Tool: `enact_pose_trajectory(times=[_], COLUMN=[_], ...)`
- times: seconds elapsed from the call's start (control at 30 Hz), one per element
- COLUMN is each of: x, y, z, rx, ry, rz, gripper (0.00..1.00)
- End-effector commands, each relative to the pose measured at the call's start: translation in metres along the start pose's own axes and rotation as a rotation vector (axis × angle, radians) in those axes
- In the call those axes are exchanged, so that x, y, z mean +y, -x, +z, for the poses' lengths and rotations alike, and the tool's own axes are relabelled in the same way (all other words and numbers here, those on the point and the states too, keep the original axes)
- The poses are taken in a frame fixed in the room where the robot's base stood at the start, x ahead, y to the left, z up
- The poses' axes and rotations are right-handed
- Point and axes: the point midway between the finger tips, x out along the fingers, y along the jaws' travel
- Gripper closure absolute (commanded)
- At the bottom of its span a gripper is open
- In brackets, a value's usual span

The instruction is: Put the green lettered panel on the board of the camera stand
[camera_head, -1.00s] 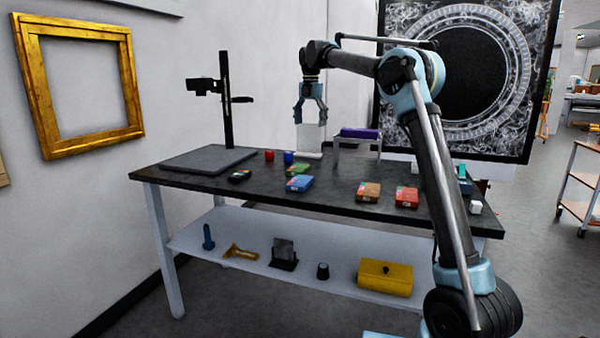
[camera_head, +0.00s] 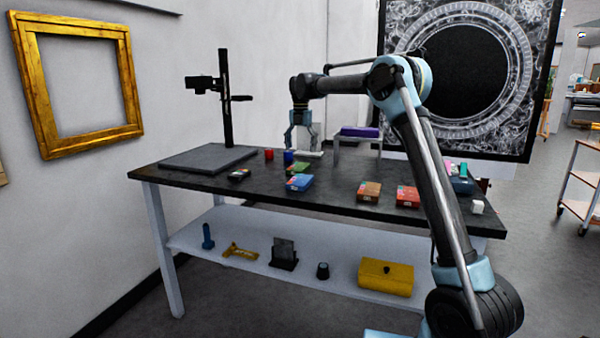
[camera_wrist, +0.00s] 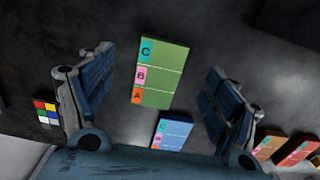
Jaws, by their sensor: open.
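The green lettered panel (camera_head: 299,169) lies flat on the dark table top, just behind the blue lettered panel (camera_head: 300,183). In the wrist view the green panel (camera_wrist: 168,72) shows coloured squares with the letters C, B and A along its left side. My gripper (camera_head: 302,150) is open and empty above the green panel, fingers pointing down. In the wrist view the fingers stand apart on either side of it. The camera stand's flat grey board (camera_head: 208,160) lies at the table's left end, with the black column (camera_head: 226,100) rising from it. The board looks bare.
Red (camera_head: 269,154) and blue (camera_head: 289,156) small pots stand behind the green panel. A small colour chart (camera_head: 239,175) lies between it and the board. Brown (camera_head: 369,191) and red (camera_head: 408,197) lettered panels lie to the right. A small rack with a purple item (camera_head: 360,132) stands behind.

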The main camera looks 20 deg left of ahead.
Motion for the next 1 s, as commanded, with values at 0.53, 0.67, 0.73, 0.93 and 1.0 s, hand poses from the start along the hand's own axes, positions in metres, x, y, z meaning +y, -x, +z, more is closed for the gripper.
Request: enact_pose_trajectory(times=[0.53,0.67,0.73,0.93,1.0], x=[-0.005,-0.004,-0.004,-0.005,-0.005], y=[-0.053,-0.066,-0.069,-0.070,-0.070], z=[0.003,0.003,0.003,0.003,0.003], rx=[0.000,0.000,0.000,0.000,0.000], ry=[-0.001,-0.001,-0.001,-0.001,-0.001], rz=[0.000,0.000,0.000,0.000,0.000], gripper=[0.18,0.18,0.18,0.18,0.25])
